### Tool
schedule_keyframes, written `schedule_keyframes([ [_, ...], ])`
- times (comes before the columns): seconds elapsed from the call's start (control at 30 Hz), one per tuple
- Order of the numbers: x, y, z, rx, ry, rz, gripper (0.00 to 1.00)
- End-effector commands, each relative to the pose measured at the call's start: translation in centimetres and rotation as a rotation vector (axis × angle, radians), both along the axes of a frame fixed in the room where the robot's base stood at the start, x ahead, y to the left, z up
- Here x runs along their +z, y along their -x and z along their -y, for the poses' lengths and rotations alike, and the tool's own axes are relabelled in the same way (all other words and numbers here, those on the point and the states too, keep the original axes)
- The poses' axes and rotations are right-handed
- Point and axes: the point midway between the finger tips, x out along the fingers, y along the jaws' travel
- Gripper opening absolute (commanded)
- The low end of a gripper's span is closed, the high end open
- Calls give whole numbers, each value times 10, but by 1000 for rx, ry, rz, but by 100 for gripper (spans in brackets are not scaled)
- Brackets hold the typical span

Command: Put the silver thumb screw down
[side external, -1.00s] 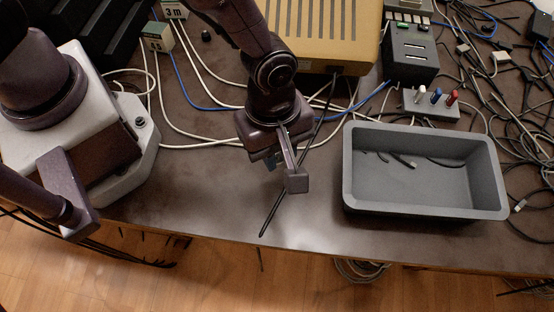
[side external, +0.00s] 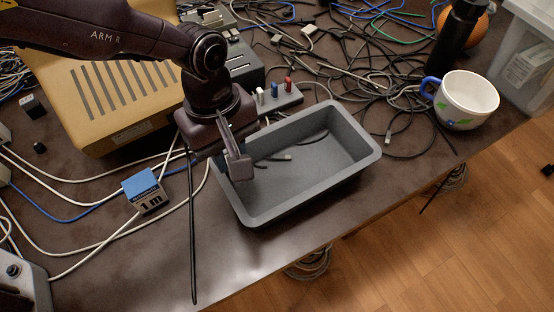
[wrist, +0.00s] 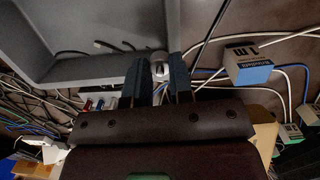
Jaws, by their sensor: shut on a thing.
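The silver thumb screw (wrist: 158,66) shows in the wrist view as a small pale piece between the blue-grey fingertips of my gripper (wrist: 158,80). My gripper is shut on it. In the side view my gripper (side external: 232,168) is above the left wall of the grey tray (side external: 362,140), and its finger hides the screw there. In the wrist view the tray (wrist: 95,70) lies beyond the fingertips, with its rim close to the screw. I cannot tell the exact height above the rim.
A small block with white, blue and red pieces (side external: 283,100) stands behind the tray. A blue-topped "1 m" box (side external: 146,190) is left of it. A yellow vented case (side external: 115,95), tangled cables (side external: 370,75) and a cup (side external: 465,100) surround it. Bare table lies in front.

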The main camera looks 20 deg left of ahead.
Motion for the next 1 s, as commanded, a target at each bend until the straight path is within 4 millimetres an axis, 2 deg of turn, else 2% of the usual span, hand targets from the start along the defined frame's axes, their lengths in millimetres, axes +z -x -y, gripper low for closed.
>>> schedule_keyframes([
  [0.17,-17,-25,22,3,-1,0,0],
  [0.3,-43,-40,35,3,-3,-2,0],
  [0.4,-56,-48,43,3,-1,-1,0],
  [0.73,-73,-59,53,4,0,0,0],
  [0.9,-98,-60,54,4,-2,-2,0],
  [1.0,-104,-61,54,4,0,0,0],
])
